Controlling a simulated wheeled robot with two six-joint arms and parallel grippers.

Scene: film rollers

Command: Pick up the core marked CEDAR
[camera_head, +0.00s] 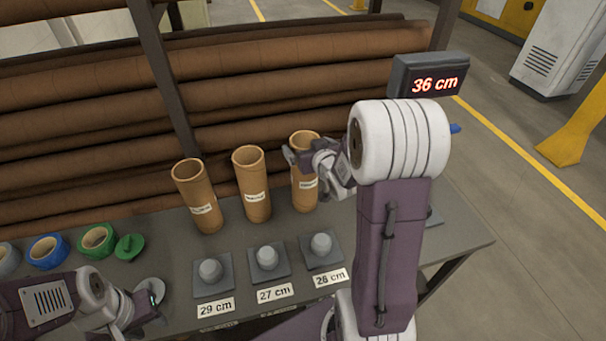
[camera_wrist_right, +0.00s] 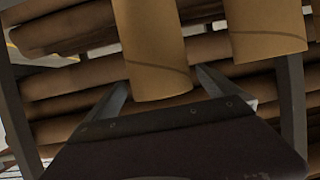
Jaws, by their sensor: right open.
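Three upright brown cardboard cores stand in a row on the grey table: the left core (camera_head: 194,190), the middle core (camera_head: 249,172) and the right core (camera_head: 304,197). Each has a small white label, too small to read, so I cannot tell which is CEDAR. My right gripper (camera_head: 290,157) is open beside the upper part of the right core, partly covering it. In the right wrist view, one core (camera_wrist_right: 155,50) shows beyond and between the open fingers (camera_wrist_right: 162,88), and another core (camera_wrist_right: 265,30) shows to the right. My left gripper (camera_head: 150,312) is low at the left; its opening is unclear.
Grey pedestals labelled 29 cm (camera_head: 213,287), 27 cm (camera_head: 269,276) and 28 cm (camera_head: 321,262) stand in front of the cores. Tape rolls, blue (camera_head: 47,252) and green (camera_head: 97,240), lie left. A display (camera_head: 432,80) reads 36 cm. Large brown rolls (camera_head: 270,85) are racked behind.

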